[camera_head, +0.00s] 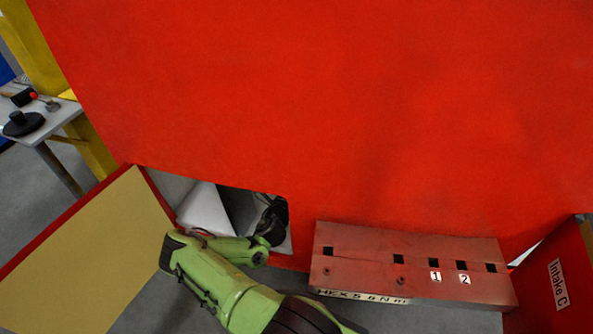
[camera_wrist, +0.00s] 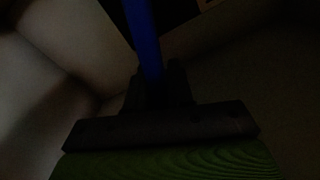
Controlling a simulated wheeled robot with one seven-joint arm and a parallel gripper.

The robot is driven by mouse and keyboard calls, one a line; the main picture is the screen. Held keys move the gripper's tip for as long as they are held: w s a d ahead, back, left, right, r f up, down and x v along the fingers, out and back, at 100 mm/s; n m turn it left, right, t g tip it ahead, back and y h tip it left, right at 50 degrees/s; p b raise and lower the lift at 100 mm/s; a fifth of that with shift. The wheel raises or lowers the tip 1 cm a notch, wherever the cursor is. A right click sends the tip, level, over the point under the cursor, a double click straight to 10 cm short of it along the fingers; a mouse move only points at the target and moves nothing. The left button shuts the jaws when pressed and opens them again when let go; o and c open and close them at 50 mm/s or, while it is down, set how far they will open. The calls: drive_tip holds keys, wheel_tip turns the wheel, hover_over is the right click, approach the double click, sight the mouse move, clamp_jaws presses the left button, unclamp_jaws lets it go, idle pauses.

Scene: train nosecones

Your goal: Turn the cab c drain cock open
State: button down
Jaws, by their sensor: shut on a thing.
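My gripper (camera_wrist: 157,78) is shut on a blue lever (camera_wrist: 141,28), which looks like the drain cock's handle. The lever runs up from between the fingers to the top edge of the dim wrist view. In the head view my green arm reaches into a low opening in the red cab front, and the dark gripper (camera_head: 272,218) is partly inside it. The cock's body and the label of this cab cannot be made out. The lever does not show in the head view, and how far it is turned cannot be told.
A cream-faced open flap (camera_head: 92,255) lies left of the opening. A red block with square holes (camera_head: 365,272) stands right of it. A panel marked "Intake C" (camera_head: 555,285) is at far right. A grey table (camera_head: 62,115) stands at far left. Pale walls surround the gripper closely.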

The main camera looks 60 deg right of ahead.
drive_tip(key=shift+s+r+n+p, duration=0.1)
drive_tip(key=shift+r+n+p, duration=0.6)
drive_tip(key=shift+n, duration=0.25)
drive_tip(key=shift+s+r+n+p, duration=0.1)
drive_tip(key=shift+r+n+p, duration=0.35)
drive_tip(key=shift+n+p, duration=0.4)
drive_tip(key=c, duration=1.1)
unclamp_jaws()
